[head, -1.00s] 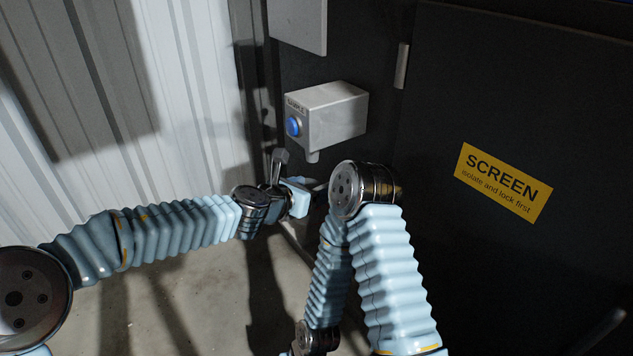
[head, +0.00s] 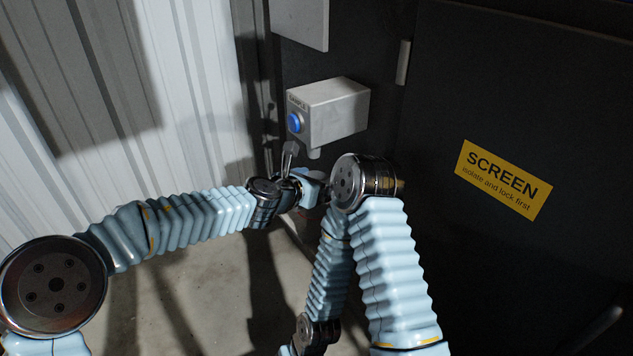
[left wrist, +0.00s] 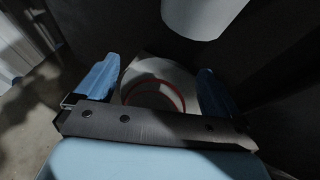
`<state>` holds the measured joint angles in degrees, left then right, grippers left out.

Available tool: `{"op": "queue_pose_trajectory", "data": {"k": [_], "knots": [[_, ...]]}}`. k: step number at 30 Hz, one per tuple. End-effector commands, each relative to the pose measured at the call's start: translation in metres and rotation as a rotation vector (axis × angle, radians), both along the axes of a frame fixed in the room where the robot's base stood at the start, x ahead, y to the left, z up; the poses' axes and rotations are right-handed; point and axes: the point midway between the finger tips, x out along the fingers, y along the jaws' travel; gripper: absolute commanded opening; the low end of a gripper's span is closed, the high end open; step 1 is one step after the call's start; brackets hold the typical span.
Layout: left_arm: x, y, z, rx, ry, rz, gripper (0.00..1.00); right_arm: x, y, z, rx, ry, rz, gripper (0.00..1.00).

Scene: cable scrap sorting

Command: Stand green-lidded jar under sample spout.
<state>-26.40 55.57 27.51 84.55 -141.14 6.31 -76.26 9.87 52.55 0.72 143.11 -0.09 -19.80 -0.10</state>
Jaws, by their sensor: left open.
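The grey sample box (head: 335,112) with a blue button (head: 295,122) is fixed to the dark machine wall. Its short spout (head: 314,153) points down below it. A pale cylinder, which looks like the spout (left wrist: 204,14), hangs at the top of the left wrist view. My left gripper (head: 318,186) is just below the spout, partly hidden by my right arm. In the left wrist view its blue fingers (left wrist: 157,82) are apart with nothing held. Beyond them is a pale plate with a red ring (left wrist: 154,84). No green-lidded jar shows. My right gripper is out of view.
A dark panel with a yellow SCREEN sign (head: 503,180) fills the right side. A white corrugated wall (head: 90,90) stands at the left. Bare concrete floor (head: 190,300) shows below. My right arm's bend is close beside the left gripper.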

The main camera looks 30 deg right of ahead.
Motion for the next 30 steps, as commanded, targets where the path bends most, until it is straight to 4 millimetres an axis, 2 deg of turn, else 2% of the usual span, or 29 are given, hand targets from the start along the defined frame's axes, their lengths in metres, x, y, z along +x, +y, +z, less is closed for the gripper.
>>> {"op": "queue_pose_trajectory", "data": {"k": [2,5,12,18,23,30], "knots": [[0.0,0.0,0.003,0.0,0.0,0.0,0.97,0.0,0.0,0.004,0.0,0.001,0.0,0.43],[-0.004,0.01,0.006,-0.001,0.0,0.0,0.97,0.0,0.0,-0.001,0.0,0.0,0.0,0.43],[-0.027,0.056,0.026,0.0,-0.004,0.002,0.97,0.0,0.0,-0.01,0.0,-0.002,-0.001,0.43],[-0.042,0.087,0.041,-0.001,-0.001,0.002,0.97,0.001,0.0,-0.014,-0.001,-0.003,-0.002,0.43],[-0.049,0.098,0.047,0.0,0.0,0.001,0.97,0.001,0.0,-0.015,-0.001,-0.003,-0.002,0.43],[-0.05,0.1,0.047,0.0,0.003,0.001,0.97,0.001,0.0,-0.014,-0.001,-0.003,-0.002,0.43]]}}
